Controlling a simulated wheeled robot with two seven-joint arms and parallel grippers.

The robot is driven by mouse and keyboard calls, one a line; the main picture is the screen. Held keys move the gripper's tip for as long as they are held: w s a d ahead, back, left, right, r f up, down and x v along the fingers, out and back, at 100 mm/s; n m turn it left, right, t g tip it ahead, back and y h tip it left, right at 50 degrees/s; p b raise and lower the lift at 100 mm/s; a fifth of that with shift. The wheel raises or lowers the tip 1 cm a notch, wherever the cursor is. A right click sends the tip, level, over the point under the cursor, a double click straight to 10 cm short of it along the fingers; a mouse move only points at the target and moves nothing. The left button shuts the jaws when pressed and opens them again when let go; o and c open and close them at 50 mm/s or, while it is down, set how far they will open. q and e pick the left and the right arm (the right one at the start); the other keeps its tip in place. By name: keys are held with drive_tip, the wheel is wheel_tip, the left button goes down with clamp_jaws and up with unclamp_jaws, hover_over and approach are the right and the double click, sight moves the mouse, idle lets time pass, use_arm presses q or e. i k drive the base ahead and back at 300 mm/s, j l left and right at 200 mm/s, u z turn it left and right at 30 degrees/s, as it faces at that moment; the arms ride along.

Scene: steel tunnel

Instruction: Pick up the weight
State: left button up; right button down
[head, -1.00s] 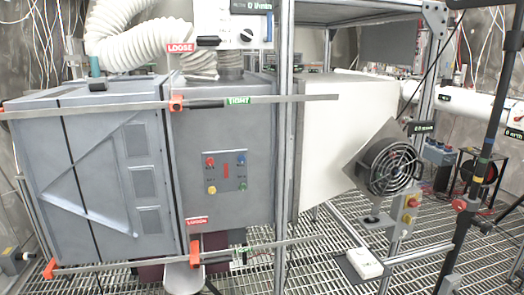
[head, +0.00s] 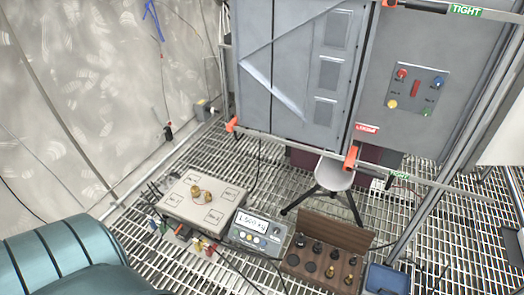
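Several dark knobbed weights (head: 317,249) stand in a wooden block (head: 345,232) on the grating floor, low in the head view. Some round dark spots in the block's front row may be empty holes or flat weights; I cannot tell. A grey display box (head: 257,233) with buttons stands between platform and block. Neither gripper is in view.
A white stool (head: 333,175) with dark legs stands just behind the block. A large grey cabinet (head: 300,70) with clamped bars rises behind it. A small blue box (head: 387,280) sits right of the block. Cables (head: 215,248) cross the grating near the platform.

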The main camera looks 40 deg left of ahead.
sight(207, 196)
drive_tip(key=u, duration=1.75)
drive_tip(key=i+j+z, duration=0.2)
drive_tip(key=i+z, duration=0.15)
drive_tip(key=i, duration=0.25)
drive_tip(key=i+j+z, duration=0.35)
drive_tip(key=i, duration=0.25)
drive_tip(key=i+j+z, duration=0.35)
drive_tip(key=i+j, duration=0.2)
